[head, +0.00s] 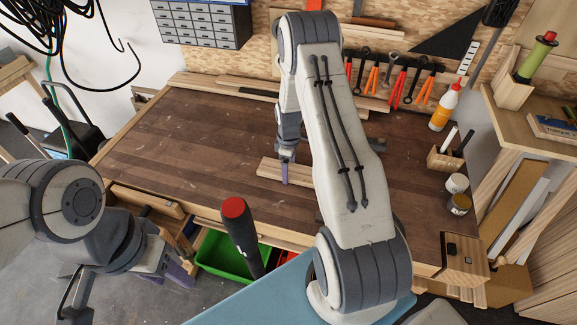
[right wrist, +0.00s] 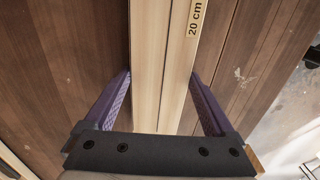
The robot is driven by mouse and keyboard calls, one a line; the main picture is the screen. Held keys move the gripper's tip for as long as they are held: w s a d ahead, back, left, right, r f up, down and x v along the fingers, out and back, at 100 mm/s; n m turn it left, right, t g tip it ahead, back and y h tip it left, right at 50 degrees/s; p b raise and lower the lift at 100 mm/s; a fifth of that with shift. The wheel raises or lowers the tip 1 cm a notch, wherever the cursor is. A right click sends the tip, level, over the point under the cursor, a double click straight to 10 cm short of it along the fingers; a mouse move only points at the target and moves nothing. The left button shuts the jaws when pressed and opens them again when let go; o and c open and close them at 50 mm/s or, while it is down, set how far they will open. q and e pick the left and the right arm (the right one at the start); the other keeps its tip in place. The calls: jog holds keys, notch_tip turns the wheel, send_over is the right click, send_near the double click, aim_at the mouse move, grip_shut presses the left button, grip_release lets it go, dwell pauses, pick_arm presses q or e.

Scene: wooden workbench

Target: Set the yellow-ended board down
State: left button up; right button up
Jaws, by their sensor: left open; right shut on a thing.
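A light wooden board (head: 270,168) is at the middle of the workbench (head: 190,130). My right arm hides part of it, and I see no yellow end. In the right wrist view the board (right wrist: 148,60) runs lengthwise between the purple fingers, with a "20 cm" label on the light wood at upper right. My right gripper (head: 285,170) is shut on the board; its fingers also show in the right wrist view (right wrist: 160,98). I cannot tell whether the board touches the bench. My left gripper (head: 175,270) is open and low at the left, off the bench's front edge.
A glue bottle (head: 444,108), a wooden tool holder (head: 446,160) and two small cans (head: 458,204) stand at the bench's right. Thin strips (head: 220,88) lie along the back. A green crate (head: 225,255) is below the front edge. The bench's left half is clear.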

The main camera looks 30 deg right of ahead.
jog(key=shift+f, duration=0.2)
jog(key=o, duration=1.2)
jog(key=shift+c, duration=0.2)
jog(key=shift+r, duration=0.15)
jog(key=shift+r, duration=0.2)
notch_tip(320, 180, up, 12)
jog(key=b, duration=0.3)
jog(key=shift+f, duration=0.15)
